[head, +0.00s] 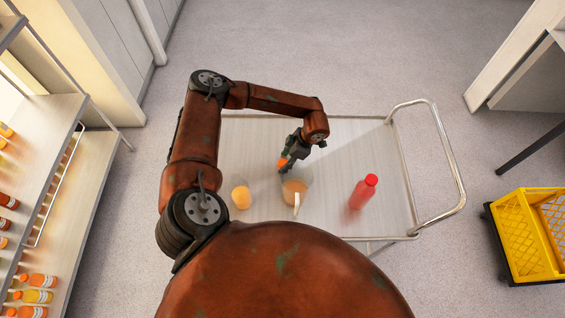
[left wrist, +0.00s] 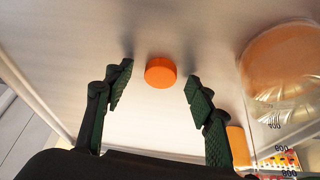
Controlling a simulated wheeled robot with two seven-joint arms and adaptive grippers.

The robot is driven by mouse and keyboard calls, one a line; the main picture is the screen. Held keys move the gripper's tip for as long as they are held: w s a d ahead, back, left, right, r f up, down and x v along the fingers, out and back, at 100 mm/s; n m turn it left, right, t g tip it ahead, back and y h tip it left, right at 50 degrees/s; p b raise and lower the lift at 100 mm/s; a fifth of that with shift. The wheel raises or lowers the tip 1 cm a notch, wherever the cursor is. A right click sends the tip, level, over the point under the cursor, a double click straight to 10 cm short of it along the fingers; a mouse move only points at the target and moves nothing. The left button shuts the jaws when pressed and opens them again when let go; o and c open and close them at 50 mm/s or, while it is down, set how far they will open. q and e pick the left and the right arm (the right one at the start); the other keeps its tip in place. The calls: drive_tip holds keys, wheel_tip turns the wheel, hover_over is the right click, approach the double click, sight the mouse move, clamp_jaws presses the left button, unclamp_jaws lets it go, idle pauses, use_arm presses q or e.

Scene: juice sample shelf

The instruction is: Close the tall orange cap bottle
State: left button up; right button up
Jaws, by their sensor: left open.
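An orange cap (head: 282,162) lies on the cart top (head: 345,140); in the left wrist view the cap (left wrist: 160,72) sits between and slightly beyond my fingertips. My left gripper (head: 290,155) is open, with its dark green fingers (left wrist: 158,85) apart on both sides of the cap, with gaps visible. A small bottle with orange-yellow contents (head: 241,197) stands at the cart's left front; I cannot tell whether its top is open. My right gripper is not in view.
A clear jug with orange liquid (head: 294,188) stands close to my gripper; it also shows in the left wrist view (left wrist: 285,70). A red bottle (head: 363,192) stands to its right. Shelves with juice bottles (head: 38,281) are at left, a yellow crate (head: 528,235) at right.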

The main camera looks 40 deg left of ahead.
use_arm(q)
drive_tip(key=shift+c, duration=0.3)
drive_tip(key=c, duration=0.7)
drive_tip(key=shift+r, duration=0.1)
wheel_tip(320, 180, up, 10)
drive_tip(key=shift+f, duration=0.1)
idle(0.5)
